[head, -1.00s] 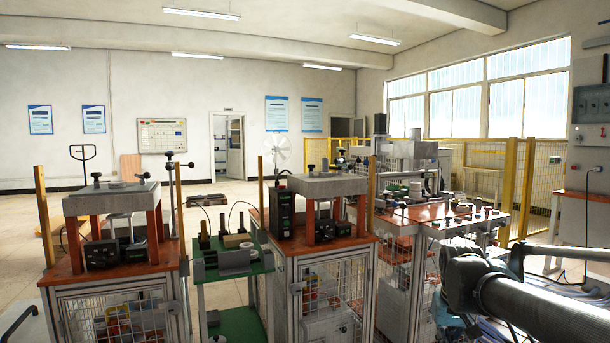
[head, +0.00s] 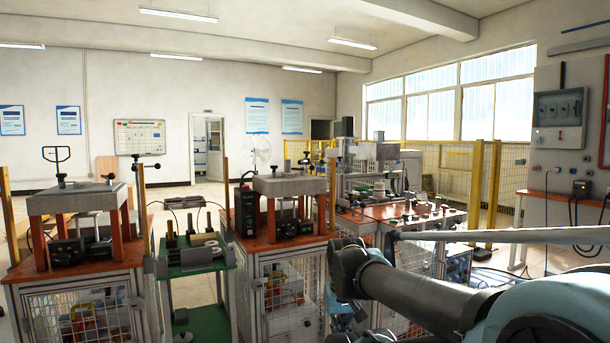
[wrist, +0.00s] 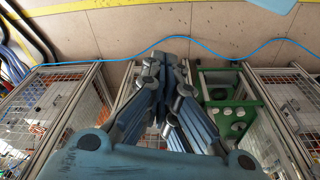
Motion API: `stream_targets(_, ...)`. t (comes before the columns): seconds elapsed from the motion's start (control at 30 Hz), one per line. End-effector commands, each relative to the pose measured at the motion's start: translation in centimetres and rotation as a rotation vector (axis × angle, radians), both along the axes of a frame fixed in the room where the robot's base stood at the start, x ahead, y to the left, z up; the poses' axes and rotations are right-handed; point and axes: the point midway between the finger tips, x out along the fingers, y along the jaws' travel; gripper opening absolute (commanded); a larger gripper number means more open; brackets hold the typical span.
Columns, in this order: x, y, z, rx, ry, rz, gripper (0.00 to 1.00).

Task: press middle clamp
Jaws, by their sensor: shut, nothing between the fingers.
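Several clamps with black knobs stand in the scene, and I cannot tell for sure which is the middle one. A clamp with a black knob (head: 261,167) sits on the grey plate (head: 290,185) of the middle station. A similar clamp (head: 61,177) stands on the left station. My gripper (wrist: 168,60) is shut and empty in the wrist view, pointing down past the cage-sided cabinets toward the floor. No clamp shows in the wrist view. In the head view my arm crosses the lower right, in front of the right workbench.
A green stand (head: 197,262) lies between the left and middle stations; it also shows in the wrist view (wrist: 230,105). The red-topped right bench (head: 385,212) carries several small parts. A blue cable (wrist: 215,58) runs along the floor. Yellow fencing (head: 465,185) stands behind.

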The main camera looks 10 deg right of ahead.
Motion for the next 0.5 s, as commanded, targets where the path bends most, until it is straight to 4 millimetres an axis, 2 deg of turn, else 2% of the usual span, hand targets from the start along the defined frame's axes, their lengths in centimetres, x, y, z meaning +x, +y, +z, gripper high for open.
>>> stream_targets(0.1,-0.6,-0.2,0.8,-0.013,-0.013,0.018,0.00)
stream_targets(0.23,1.2,-0.4,2.6,-0.091,-0.025,0.119,0.00)
stream_targets(0.37,4.9,-2.2,6.2,-0.247,-0.036,0.310,0.00)
stream_targets(0.5,10.0,-3.9,10.9,-0.455,-0.032,0.563,0.00)
